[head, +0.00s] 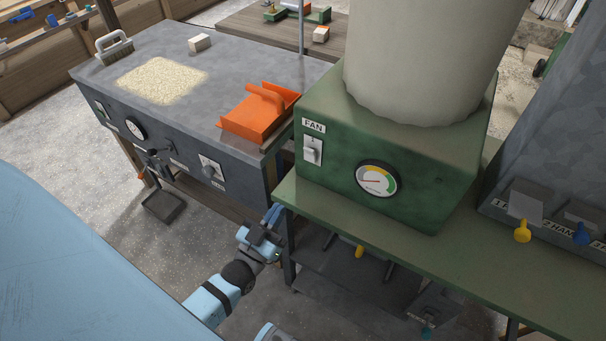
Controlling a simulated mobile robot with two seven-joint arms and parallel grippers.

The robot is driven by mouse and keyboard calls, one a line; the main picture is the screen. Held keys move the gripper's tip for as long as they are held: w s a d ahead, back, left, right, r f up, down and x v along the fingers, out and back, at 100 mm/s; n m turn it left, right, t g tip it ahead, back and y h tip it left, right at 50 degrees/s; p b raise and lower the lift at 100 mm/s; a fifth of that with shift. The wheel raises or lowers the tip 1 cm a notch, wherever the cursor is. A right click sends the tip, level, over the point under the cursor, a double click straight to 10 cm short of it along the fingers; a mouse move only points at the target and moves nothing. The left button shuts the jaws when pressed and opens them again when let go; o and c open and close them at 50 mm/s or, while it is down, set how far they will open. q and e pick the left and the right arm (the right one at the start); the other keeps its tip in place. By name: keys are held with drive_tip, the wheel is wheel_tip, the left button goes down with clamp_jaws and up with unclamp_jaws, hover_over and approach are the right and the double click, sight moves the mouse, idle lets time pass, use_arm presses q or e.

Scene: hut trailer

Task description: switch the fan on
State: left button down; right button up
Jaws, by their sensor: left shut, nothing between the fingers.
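The fan box (400,165) is a green metal housing on the green bench at the centre right. A label reading FAN (314,125) sits at the left of its front face. Below the label is a pale switch (312,151); I cannot tell its position for sure. A round gauge (377,180) with a coloured dial is right of the switch. My left gripper (273,215) is shut and empty, beside the bench's front left corner, below and left of the switch and apart from it. My right gripper is not in view.
A wide pale cylinder (425,60) stands on the box. The green bench top (420,245) is bare in front. At left, a grey table (240,65) carries grain (162,80), a brush (113,47) and an orange scoop (258,113). Yellow and blue handles (522,231) are at right.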

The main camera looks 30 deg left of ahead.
use_arm(q)
drive_tip(key=shift+a+f+t, duration=0.1)
drive_tip(key=shift+a+t, duration=0.2)
drive_tip(key=shift+a, duration=0.05)
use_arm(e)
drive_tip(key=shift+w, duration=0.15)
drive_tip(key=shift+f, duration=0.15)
use_arm(q)
approach(308, 151)
drive_tip(key=x, duration=0.7)
drive_tip(key=shift+w, duration=0.2)
